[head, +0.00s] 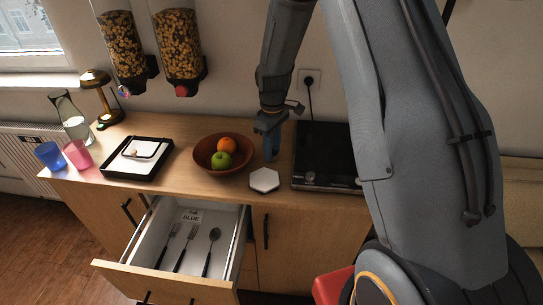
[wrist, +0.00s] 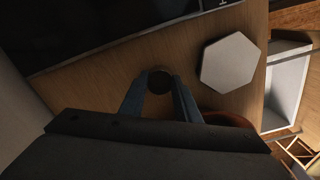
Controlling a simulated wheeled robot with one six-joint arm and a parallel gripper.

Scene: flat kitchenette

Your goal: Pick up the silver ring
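I cannot make out a silver ring for certain in either view. My gripper (head: 270,148) points down over the counter, just right of the brown bowl. In the wrist view, the tips of my gripper (wrist: 159,80) are apart, with a small dark round thing (wrist: 159,83) between them. It looks black from above, and I cannot tell what it is. Its edges seem very close to both fingertips; I cannot tell whether they press on it. In the head view the fingers hide that spot.
The brown bowl (head: 206,163) holds an apple and an orange. A black-rimmed tray (head: 112,172) lies further left. The cutlery drawer (head: 170,281) is open below.

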